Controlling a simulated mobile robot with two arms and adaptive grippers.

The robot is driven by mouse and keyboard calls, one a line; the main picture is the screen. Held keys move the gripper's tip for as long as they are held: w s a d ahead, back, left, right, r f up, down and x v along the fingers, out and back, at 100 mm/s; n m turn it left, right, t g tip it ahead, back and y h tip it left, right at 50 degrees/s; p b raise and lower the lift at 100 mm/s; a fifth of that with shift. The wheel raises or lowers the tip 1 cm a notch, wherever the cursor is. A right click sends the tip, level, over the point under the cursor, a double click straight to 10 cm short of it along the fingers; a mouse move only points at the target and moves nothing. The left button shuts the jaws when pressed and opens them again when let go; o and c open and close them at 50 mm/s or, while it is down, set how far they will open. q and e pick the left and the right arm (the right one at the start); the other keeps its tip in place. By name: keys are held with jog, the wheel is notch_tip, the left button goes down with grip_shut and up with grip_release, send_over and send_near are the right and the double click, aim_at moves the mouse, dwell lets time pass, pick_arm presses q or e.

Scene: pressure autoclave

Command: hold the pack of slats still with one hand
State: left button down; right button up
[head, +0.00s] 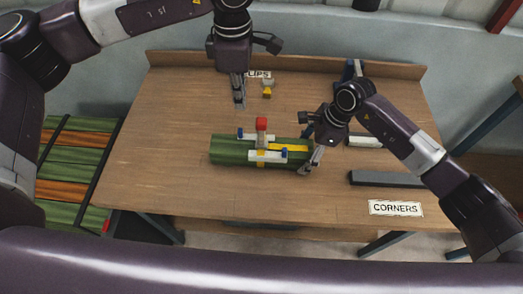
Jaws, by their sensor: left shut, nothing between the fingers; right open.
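The pack of slats (228,151) is a green bundle lying lengthwise on the wooden table. A clamp-like tool with white bars and a red top (261,125) sits across it, and a yellow strip (289,148) shows on its top. My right gripper (307,168) is open at the right end of the pack, with its fingers close to that end; I cannot tell whether they touch it. My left gripper (240,104) is shut and empty, pointing down above the table behind the pack, apart from it.
A small yellow and grey piece (267,89) stands near the label at the back. A dark grey bar (385,179) and a "CORNERS" label (396,208) lie at the right. Green and orange slats (75,165) are stacked left of the table (150,150). The table's left part is clear.

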jog(key=v, duration=1.2)
